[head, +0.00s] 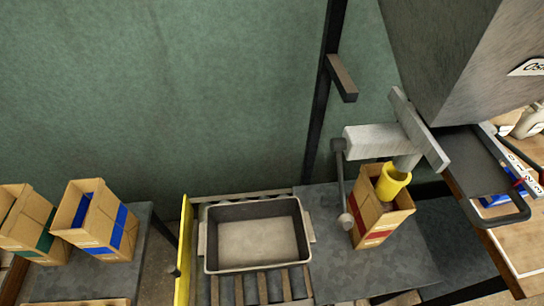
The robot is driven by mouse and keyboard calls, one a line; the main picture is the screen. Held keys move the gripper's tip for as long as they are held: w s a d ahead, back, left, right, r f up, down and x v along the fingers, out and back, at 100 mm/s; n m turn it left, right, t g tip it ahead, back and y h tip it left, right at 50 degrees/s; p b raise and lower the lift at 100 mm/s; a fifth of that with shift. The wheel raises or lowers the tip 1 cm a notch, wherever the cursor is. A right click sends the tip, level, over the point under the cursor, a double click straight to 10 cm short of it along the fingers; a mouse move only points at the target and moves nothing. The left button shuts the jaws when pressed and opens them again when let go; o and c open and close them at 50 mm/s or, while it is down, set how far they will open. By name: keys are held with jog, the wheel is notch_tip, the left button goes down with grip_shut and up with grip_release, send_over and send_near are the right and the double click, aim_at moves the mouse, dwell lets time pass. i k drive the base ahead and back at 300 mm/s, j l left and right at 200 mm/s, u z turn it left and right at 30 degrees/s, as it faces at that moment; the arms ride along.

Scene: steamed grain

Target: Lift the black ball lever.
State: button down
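The ball lever (342,183) is a thin dark grey rod. It hangs almost straight down from the left end of a pale grey block (370,140) under the large grey hopper. Its round knob (345,220) is at the lower end, in front of the left side of an open cardboard box (374,222). I cannot tell whether the knob touches the box. A yellow spout (391,183) below the block points into this box, which has a red label. My gripper is not in view.
A grey tray (306,228) sits on rollers left of the box, beside a yellow guard (184,250). Two open boxes (25,222) (100,220) stand on the left table. The hopper (450,55) fills the upper right. A dark post (324,95) rises behind. Metal surface (350,275) in front is bare.

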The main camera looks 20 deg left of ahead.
aim_at(345, 222)
jog(key=i+u, duration=0.1)
jog(key=u, duration=0.35)
jog(key=i+j, duration=0.15)
jog(key=j, duration=0.2)
jog(key=i+j, duration=0.15)
jog(key=j, duration=0.2)
jog(key=i+j, duration=0.15)
jog(key=j, duration=0.15)
jog(key=i+j+z, duration=0.1)
jog(key=j, duration=0.25)
jog(key=i+j, duration=0.15)
jog(key=j, duration=0.2)
